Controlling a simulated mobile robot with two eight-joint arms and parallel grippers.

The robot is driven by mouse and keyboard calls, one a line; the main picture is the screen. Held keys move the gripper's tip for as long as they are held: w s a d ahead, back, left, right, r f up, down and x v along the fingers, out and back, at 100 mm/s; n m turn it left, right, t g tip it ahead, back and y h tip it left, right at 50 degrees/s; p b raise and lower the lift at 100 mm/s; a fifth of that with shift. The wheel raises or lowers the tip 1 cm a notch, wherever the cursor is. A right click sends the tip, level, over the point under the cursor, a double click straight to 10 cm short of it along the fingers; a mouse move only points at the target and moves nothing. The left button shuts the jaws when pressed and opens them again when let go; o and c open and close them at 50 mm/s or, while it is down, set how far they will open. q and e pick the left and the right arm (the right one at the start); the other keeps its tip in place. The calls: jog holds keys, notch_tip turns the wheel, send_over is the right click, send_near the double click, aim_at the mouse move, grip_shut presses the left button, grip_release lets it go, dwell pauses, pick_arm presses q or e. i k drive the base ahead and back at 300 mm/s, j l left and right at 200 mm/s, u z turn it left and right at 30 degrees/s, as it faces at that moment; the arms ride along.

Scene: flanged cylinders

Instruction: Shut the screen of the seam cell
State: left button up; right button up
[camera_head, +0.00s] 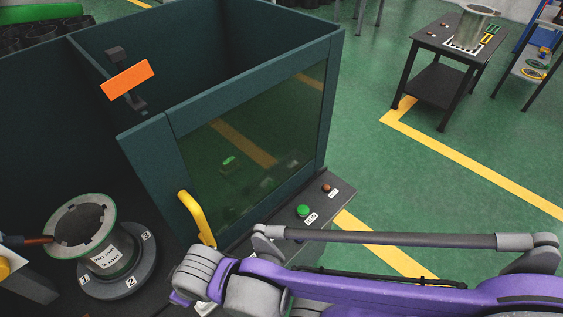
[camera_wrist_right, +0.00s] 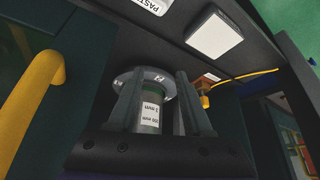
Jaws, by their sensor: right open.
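The seam cell (camera_head: 240,65) has dark teal walls. Its screen (camera_head: 255,140), a tinted see-through panel in a teal frame, stands to the right of the open space around a flanged cylinder (camera_head: 118,262). A yellow handle (camera_head: 196,218) is at the screen's left edge and also shows at the left of the right wrist view (camera_wrist_right: 32,88). My right gripper (camera_wrist_right: 160,100) is open, its fingers apart and clear of the handle. The cylinder (camera_wrist_right: 152,112) appears beyond and between the fingers. In the head view my purple right arm hides the fingertips. My left gripper is out of view.
The cylinder stands on a round numbered base (camera_head: 120,287). A ledge holds a green button (camera_head: 303,210) and a red button (camera_head: 325,188). An orange plate (camera_head: 127,80) is above the inner wall. A black table (camera_head: 440,65) stands far right, with open green floor before it.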

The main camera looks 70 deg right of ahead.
aim_at(244, 143)
jog(key=z, duration=2.4)
